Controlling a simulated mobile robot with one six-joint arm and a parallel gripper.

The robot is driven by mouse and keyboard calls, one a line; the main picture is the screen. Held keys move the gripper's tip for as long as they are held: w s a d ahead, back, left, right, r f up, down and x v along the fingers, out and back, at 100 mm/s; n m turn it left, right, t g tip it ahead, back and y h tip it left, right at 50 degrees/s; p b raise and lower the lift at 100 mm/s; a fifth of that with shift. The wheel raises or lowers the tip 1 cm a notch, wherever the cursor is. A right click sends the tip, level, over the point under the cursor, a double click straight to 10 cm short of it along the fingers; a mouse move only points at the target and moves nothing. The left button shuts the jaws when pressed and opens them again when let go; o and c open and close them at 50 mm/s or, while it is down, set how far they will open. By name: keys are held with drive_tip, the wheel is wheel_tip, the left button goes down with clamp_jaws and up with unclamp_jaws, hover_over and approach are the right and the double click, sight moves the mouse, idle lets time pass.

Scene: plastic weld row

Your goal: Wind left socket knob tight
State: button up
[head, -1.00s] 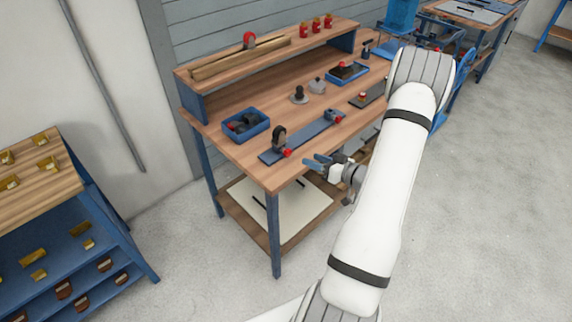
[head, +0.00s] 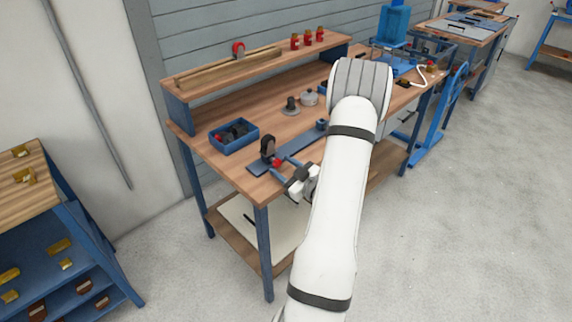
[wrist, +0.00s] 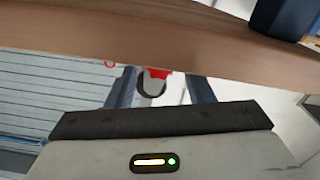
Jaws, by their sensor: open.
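The left socket is a black ring (head: 267,147) standing on the near left end of a blue plate (head: 260,170) on the workbench. Its red knob (head: 277,163) faces the bench's front edge. My gripper (head: 287,166) is open and empty at that edge, its blue fingers pointing toward the knob. In the wrist view the knob (wrist: 158,73) and dark ring (wrist: 151,88) appear between the two spread fingers. Contact with the knob cannot be told. A second socket (head: 321,124) at the plate's far end is partly hidden behind my arm.
The wooden bench edge (wrist: 120,45) crosses close above the fingers in the wrist view. Open floor lies to the right.

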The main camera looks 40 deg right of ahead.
drive_tip(key=shift+w, duration=0.4)
drive_tip(key=shift+c, duration=0.5)
drive_tip(key=c, duration=0.9)
drive_tip(key=shift+d, duration=0.2)
drive_tip(key=shift+a, duration=0.1)
